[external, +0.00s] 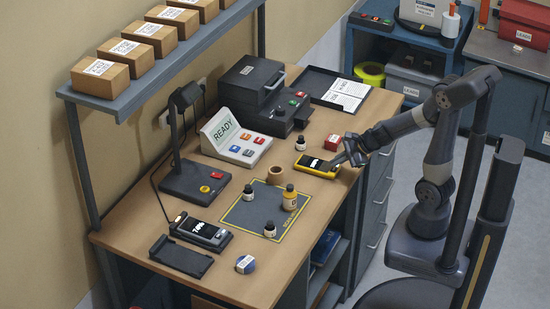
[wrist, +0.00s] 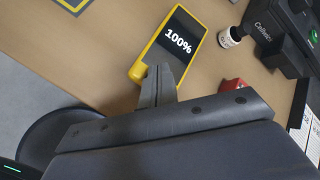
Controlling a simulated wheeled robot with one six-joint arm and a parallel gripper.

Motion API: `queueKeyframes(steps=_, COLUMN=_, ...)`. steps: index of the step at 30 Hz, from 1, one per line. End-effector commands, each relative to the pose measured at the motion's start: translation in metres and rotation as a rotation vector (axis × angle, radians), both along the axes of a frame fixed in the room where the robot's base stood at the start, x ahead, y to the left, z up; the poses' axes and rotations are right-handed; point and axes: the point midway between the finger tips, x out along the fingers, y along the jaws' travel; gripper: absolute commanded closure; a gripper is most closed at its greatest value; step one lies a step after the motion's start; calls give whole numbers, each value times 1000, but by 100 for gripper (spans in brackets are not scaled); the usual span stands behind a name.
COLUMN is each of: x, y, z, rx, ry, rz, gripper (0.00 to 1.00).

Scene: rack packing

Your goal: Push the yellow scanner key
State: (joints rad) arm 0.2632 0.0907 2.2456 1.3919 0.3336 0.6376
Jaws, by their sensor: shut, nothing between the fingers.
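A dark stand with an overhanging head, which looks like the scanner (external: 184,97), stands on the left of the bench. Its base carries a round yellow key (external: 204,189) and a red key (external: 216,175). My gripper (external: 344,160) is shut and empty, far to the right of that key. Its fingertips are at the near edge of a yellow handheld device (external: 301,168). In the wrist view my gripper (wrist: 159,70) is shut beside the yellow device (wrist: 150,62), whose screen reads 100%. I cannot tell whether they touch. The yellow key does not show there.
A READY console (external: 232,137) with several coloured keys stands behind. A red box (external: 332,142) is beside my gripper. A shelf (external: 190,48) overhangs the back.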

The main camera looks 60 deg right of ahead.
Motion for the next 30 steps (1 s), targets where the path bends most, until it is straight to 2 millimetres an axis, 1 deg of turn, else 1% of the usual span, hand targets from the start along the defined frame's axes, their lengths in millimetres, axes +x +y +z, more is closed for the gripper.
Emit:
queueKeyframes(steps=18, x=0, y=0, z=59, rx=0, ry=-1, rz=-1, gripper=100)
queueKeyframes(steps=26, x=0, y=0, z=59, rx=0, ry=0, rz=0, gripper=100)
queueKeyframes(steps=27, x=0, y=0, z=59, rx=0, ry=0, rz=0, gripper=99)
queueKeyframes(steps=30, x=0, y=0, z=59, rx=0, ry=0, rz=0, gripper=91)
